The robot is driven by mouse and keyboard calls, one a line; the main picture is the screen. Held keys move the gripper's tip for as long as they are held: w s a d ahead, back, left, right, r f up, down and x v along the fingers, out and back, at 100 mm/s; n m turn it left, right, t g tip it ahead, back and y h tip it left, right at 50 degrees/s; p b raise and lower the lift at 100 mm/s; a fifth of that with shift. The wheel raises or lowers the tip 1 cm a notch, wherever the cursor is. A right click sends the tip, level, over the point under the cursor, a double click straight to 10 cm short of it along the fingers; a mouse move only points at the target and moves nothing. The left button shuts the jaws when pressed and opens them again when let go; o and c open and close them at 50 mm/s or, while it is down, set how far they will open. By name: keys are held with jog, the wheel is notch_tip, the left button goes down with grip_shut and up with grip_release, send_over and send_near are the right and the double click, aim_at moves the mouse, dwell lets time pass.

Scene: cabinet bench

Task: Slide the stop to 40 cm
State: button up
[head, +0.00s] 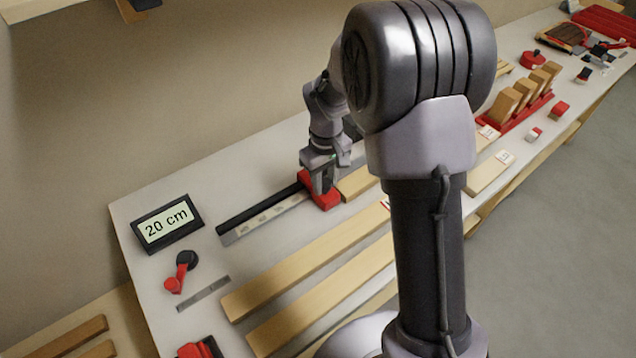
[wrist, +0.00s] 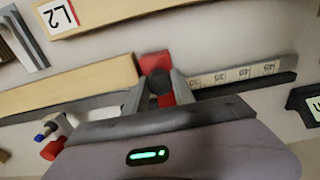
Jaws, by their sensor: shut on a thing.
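The red stop (head: 326,200) sits on the dark rail (head: 262,207) of the measuring fence, with a pale ruler strip (head: 262,221) along it. In the wrist view the red stop (wrist: 155,64) shows with a dark round knob (wrist: 160,82) on it. My gripper (head: 322,180) is over the stop; in the wrist view its fingers (wrist: 158,92) stand on both sides of the knob, shut on it. The ruler strip (wrist: 235,76) runs to the right of the stop there; its numbers are hard to read. The display (head: 167,222) reads 20 cm.
A wooden board (head: 358,183) lies on the stop's other side; I cannot tell whether they touch. Long wooden strips (head: 300,262) lie in front of the rail. The rail toward the display looks clear.

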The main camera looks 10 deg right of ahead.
jog(key=shift+s+a+b, duration=0.15)
jog(key=shift+s+a, duration=0.3)
jog(key=shift+a, duration=0.65)
jog(key=shift+s+a+b, duration=0.15)
jog(key=shift+s+a, duration=0.3)
jog(key=shift+a, duration=0.6)
jog(key=shift+s+a+b, duration=0.15)
jog(key=shift+s+a, duration=0.3)
jog(key=shift+a, duration=0.65)
jog(key=shift+s+a+b, duration=0.1)
jog(key=shift+s+a, duration=0.35)
jog(key=shift+a, duration=0.65)
jog(key=shift+s+a+b, duration=0.15)
jog(key=shift+s+a, duration=0.3)
jog(key=shift+a, duration=0.6)
jog(key=shift+s+a+b, duration=0.1)
jog(key=shift+s+a, duration=0.35)
jog(key=shift+a, duration=0.75)
jog(key=shift+s+a, duration=0.4)
jog(key=shift+a, duration=0.5)
jog(key=shift+s+a, duration=0.35)
jog(key=shift+a, duration=0.5)
jog(key=shift+s+a, duration=0.4)
jog(key=shift+a, duration=0.5)
jog(key=o, duration=1)
